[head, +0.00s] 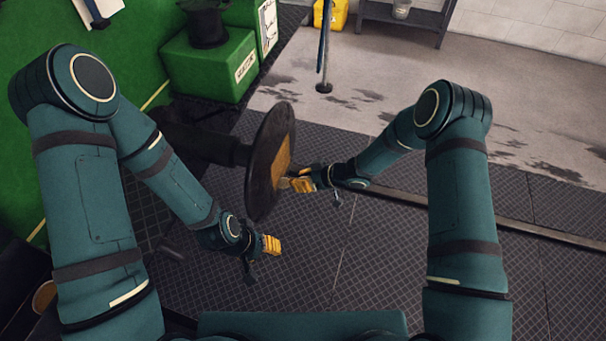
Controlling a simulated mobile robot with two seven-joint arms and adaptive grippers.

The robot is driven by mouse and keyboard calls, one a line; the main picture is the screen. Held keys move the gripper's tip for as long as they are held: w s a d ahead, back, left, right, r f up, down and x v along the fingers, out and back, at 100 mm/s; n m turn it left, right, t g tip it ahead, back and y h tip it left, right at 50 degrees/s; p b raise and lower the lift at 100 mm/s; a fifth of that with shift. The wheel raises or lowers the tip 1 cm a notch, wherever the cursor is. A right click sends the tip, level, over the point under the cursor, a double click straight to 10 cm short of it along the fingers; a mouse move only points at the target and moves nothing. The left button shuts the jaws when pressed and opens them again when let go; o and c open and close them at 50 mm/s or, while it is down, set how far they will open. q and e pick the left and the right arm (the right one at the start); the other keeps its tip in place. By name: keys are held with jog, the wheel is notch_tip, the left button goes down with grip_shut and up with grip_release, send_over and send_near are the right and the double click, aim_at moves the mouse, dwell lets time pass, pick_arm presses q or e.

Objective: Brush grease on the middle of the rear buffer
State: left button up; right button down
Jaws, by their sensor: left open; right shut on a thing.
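The rear buffer is a dark round disc (262,150) on a thick shaft, facing right, left of the picture's middle. An amber patch (283,158), looking like grease, covers the middle of its face. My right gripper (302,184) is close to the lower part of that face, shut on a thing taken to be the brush. The brush is mostly hidden, and I cannot tell whether it touches the buffer. My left gripper (270,245) is open and empty, below the buffer.
A green box (205,68) with a black pot-like thing (207,25) on it stands behind the buffer. A blue pole (323,50), a yellow canister (333,14) and a metal rack (400,16) stand farther back. A rail (480,217) crosses the open floor at right.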

jog(key=shift+s+a, duration=0.25)
jog(key=shift+s, duration=0.45)
jog(key=shift+s+a, duration=0.25)
jog(key=shift+s, duration=0.5)
jog(key=shift+s+a, duration=0.25)
jog(key=shift+s, duration=0.45)
jog(key=s+d, duration=0.1)
jog(key=d, duration=0.4)
jog(key=shift+s+d+p, duration=0.4)
jog(key=shift+d, duration=0.1)
jog(key=d, duration=0.1)
jog(key=s+d, duration=0.1)
jog(key=shift+d, duration=0.3)
jog(key=w+a+b, duration=0.1)
jog(key=w+a, duration=0.1)
jog(key=a, duration=0.5)
jog(key=shift+w+a, duration=0.25)
